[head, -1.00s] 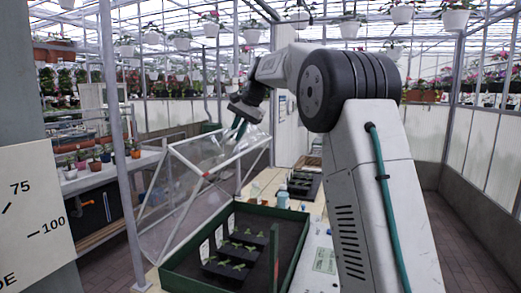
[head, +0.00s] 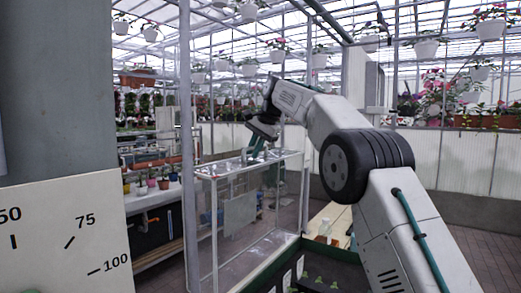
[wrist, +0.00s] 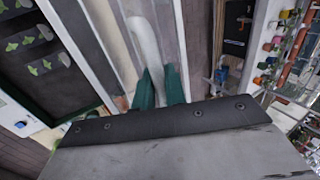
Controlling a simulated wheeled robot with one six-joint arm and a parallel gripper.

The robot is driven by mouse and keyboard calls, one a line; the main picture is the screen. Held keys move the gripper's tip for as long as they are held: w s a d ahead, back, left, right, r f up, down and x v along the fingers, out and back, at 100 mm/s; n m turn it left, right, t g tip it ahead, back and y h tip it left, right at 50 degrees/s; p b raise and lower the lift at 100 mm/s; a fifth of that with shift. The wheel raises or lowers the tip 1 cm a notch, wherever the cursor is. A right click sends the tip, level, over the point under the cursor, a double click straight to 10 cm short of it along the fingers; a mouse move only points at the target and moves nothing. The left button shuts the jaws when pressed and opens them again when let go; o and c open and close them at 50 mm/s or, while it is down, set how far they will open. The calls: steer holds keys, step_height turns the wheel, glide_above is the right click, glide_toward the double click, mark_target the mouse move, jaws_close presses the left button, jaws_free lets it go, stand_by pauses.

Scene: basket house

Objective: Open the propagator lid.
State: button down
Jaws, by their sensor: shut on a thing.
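The propagator has a dark green tray (head: 268,268) at the bottom of the head view, with seedlings (head: 318,284) in it. Its clear lid with a white frame (head: 205,235) stands raised, roughly upright, at the tray's left side. My gripper (head: 256,152) is at the lid's top edge. In the wrist view, the green fingers of my gripper (wrist: 159,86) are shut on a white curved handle (wrist: 144,40). The tray rim (wrist: 92,107) and seedlings (wrist: 32,44) show at the left there. The lower tray is cut off in the head view.
A grey post (head: 187,110) stands left of the lid. A bench with potted plants (head: 152,184) is farther left. A wooden bench top (head: 338,222) shows behind the tray, partly hidden by my arm. Hanging pots (head: 428,48) are overhead. Brick floor (head: 470,245) is clear at right.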

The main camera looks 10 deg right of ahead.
steer(key=shift+w, duration=0.1)
steer(key=c, duration=1.8)
jaws_free()
steer(key=v, duration=0.7)
steer(key=shift+r, duration=0.4)
steer(key=shift+d, duration=0.1)
